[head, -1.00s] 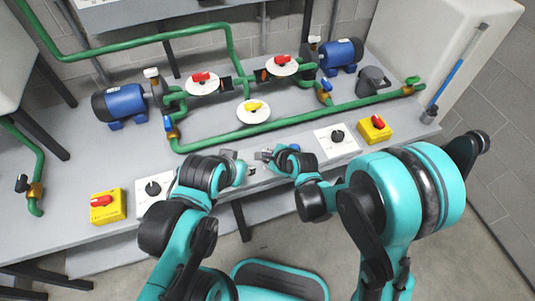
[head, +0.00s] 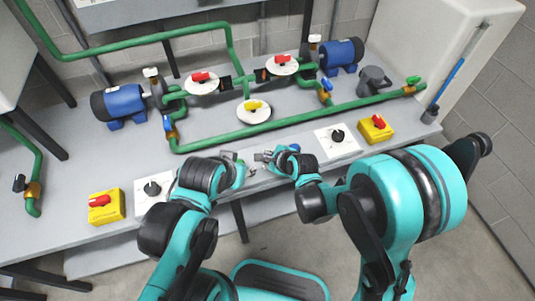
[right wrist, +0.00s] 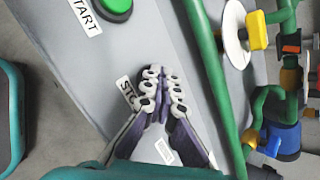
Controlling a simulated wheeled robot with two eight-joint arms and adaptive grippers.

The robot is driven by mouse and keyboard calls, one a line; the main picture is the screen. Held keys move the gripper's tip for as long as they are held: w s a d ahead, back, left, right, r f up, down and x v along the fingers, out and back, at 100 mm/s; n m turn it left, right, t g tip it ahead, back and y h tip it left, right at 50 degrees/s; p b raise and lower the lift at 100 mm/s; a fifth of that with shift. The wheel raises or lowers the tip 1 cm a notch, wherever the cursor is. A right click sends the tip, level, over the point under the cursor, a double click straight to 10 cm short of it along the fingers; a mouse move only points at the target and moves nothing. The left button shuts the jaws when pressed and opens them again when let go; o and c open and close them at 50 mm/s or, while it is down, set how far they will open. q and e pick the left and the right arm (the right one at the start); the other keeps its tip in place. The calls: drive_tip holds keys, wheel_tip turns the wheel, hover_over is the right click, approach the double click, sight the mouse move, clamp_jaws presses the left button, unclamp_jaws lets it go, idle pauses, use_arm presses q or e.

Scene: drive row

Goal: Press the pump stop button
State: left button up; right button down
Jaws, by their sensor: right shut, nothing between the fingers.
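The STOP label (right wrist: 127,92) lies on the grey panel in the right wrist view, beside my right gripper (right wrist: 163,74). The gripper's fingertips are together with nothing between them, pointing down at the panel next to the label. No stop button shows; the fingers cover the spot beside the label. A green button (right wrist: 113,5) with the START label (right wrist: 85,16) is at the top of this view. In the head view my right gripper (head: 264,156) is over the bench's front strip. My left gripper (head: 236,160) is just left of it, its fingers too small to read.
Yellow boxes with red switches stand at left (head: 107,207) and right (head: 376,128). White plates with black knobs stand at left (head: 143,187) and right (head: 337,141). A green pipe (head: 250,133) with valves and blue motors (head: 125,103) runs behind the grippers.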

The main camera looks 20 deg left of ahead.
drive_tip(key=shift+r, duration=0.4)
wheel_tip(320, 180, up, 6)
drive_tip(key=p, duration=0.4)
drive_tip(key=shift+p, duration=0.4)
idle(0.5)
